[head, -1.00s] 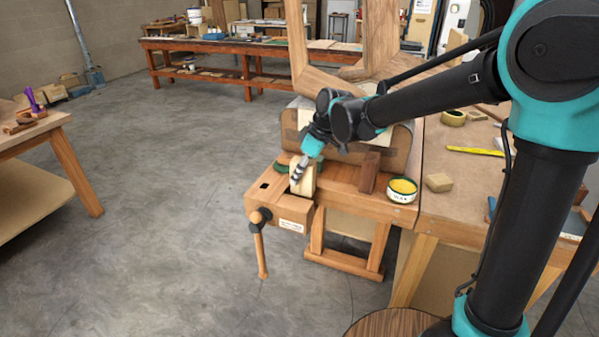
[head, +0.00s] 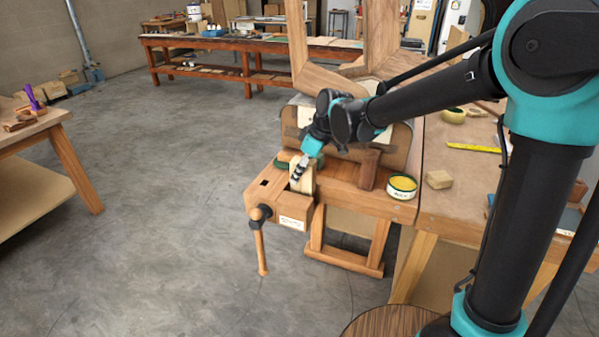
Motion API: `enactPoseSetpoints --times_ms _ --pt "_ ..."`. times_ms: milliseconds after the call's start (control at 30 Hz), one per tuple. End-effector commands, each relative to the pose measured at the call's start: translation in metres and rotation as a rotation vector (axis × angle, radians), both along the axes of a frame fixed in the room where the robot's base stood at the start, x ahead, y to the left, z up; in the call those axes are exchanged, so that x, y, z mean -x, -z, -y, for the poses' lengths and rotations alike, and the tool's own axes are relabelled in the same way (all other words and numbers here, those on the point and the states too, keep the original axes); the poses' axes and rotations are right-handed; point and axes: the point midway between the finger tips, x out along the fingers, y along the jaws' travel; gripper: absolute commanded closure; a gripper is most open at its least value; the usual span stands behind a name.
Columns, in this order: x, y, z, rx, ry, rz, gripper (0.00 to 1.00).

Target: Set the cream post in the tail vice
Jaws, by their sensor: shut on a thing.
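The cream post (head: 305,184) stands roughly upright at the tail vice (head: 284,214), at the left end of the wooden bench. My gripper (head: 297,176) is shut on the post's upper part, coming down from the upper right. The vice has a wooden front jaw with a label and a round screw hub with a long handle hanging down on its left. The post's lower end is hidden behind the front jaw, so I cannot tell how deep it sits or whether the jaws touch it.
A brown block (head: 369,170) and a tin of yellow paste (head: 401,187) stand on the bench right of the post. A green item (head: 284,163) lies behind the post. A large bent wooden frame (head: 299,50) rises at the back. Open floor lies left.

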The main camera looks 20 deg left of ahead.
Motion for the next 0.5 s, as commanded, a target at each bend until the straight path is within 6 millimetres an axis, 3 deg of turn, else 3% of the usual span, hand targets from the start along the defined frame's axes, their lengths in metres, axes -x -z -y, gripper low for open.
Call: enactPoseSetpoints --times_ms 500 --pt "0.0001 0.0094 0.0001 0.000 0.000 0.000 1.00"
